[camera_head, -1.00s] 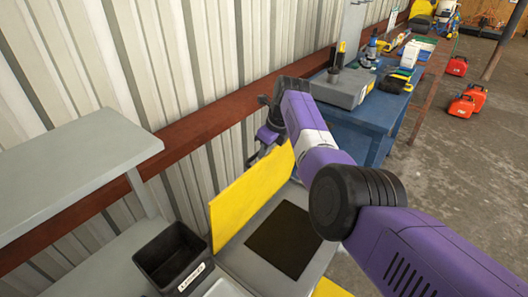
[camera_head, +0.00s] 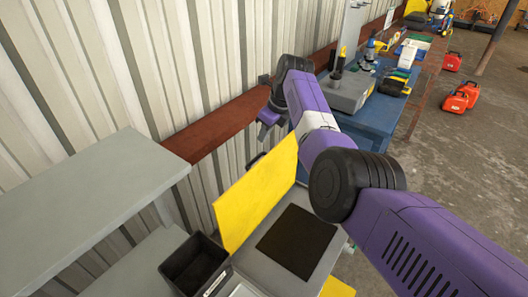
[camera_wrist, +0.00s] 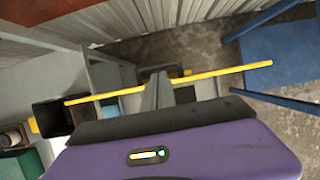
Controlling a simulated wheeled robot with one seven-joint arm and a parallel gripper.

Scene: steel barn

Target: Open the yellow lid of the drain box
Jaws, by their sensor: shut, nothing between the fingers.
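The yellow lid (camera_head: 255,192) stands raised, roughly upright, along the wall side of the grey drain box (camera_head: 257,268). The dark square opening (camera_head: 298,241) on the box's top is uncovered. In the wrist view the lid shows nearly edge-on as a thin yellow strip (camera_wrist: 225,71). My gripper (camera_wrist: 163,92) is shut and empty, its fingers pointing toward that strip and overlapping it in the picture; I cannot tell whether they touch. In the head view my wrist is above and behind the lid, near the wall, and the fingertips are hard to make out.
A black bin (camera_head: 197,263) stands left of the box, beside a grey shelf (camera_head: 85,200). A red-brown rail (camera_head: 215,124) runs along the corrugated wall behind. A blue table (camera_head: 372,121) with tools is beyond, and red cases (camera_head: 462,97) lie on the floor.

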